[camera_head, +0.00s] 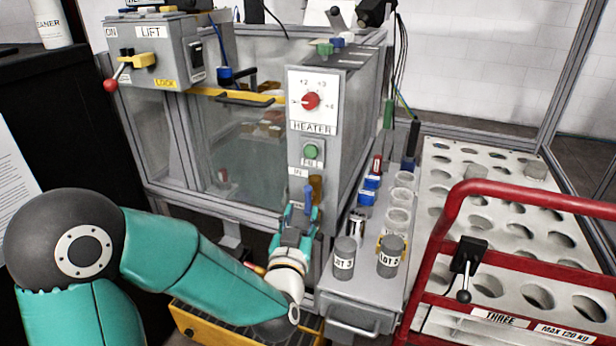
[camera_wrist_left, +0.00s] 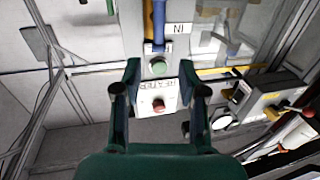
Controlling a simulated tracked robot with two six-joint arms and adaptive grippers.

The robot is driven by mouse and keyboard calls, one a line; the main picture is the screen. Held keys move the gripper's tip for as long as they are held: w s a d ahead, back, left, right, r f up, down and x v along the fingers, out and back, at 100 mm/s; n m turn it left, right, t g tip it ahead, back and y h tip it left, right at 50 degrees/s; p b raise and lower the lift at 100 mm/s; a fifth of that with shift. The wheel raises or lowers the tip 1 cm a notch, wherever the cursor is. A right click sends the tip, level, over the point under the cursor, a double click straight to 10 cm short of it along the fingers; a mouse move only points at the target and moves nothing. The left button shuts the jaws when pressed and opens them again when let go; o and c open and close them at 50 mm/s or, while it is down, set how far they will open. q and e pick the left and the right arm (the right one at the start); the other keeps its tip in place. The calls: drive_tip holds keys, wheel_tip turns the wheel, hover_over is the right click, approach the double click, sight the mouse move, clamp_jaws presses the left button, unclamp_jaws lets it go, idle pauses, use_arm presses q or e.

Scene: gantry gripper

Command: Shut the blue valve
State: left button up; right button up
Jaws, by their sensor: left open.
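The blue valve handle (camera_head: 308,194) is on the front of the grey heater column, below the IN label, and stands roughly upright along a brownish-yellow pipe (camera_head: 317,184). In the left wrist view the blue handle (camera_wrist_left: 159,20) shows at the top, beyond the fingertips. My left gripper (camera_head: 300,213) is open and empty, with its fingers just below and around the handle's lower end in the head view. I cannot tell whether they touch it. The fingers also show in the left wrist view (camera_wrist_left: 160,68). My right gripper is not in view.
Above the valve are a green button (camera_head: 311,151) and the red heater knob (camera_head: 311,101). To the right stand grey lot cylinders (camera_head: 344,262) on a trolley, a red rail (camera_head: 500,190) and a perforated white rack (camera_head: 480,150). A yellow-fronted drawer (camera_head: 215,328) lies below my arm.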

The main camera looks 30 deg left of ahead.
sight(308, 195)
use_arm(q)
drive_tip(key=p+x, duration=0.3)
drive_tip(key=x, duration=0.6)
drive_tip(key=shift+d+f, duration=0.1)
drive_tip(key=shift+d, duration=0.05)
clamp_jaws()
